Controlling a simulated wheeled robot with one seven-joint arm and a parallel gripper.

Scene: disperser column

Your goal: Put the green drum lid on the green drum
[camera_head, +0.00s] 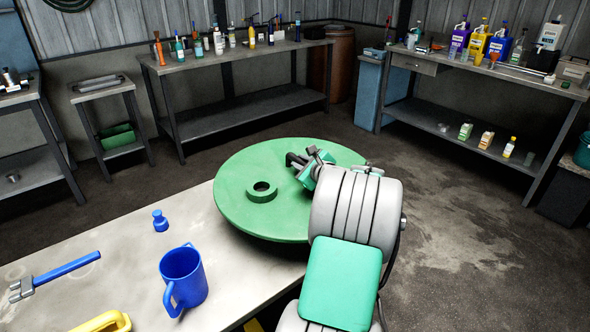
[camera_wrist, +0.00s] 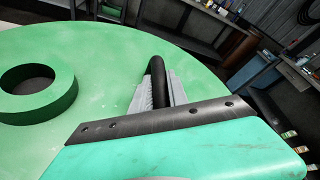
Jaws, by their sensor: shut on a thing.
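The green drum lid (camera_head: 262,219) is a large flat disc with a raised ring, off the right corner of the near table in the head view. It fills much of the wrist view (camera_wrist: 100,60), where the ring (camera_wrist: 35,92) shows at left. My gripper (camera_head: 306,166) is shut on a dark bar-like handle (camera_wrist: 157,75) on the lid's top. The lid looks roughly level, partly over the tabletop and partly over the floor; its height above the table is hard to tell. I cannot see the green drum.
Benches with bottles line the walls. A brown barrel (camera_head: 338,62) stands behind. Floor at right (camera_head: 470,230) is clear.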

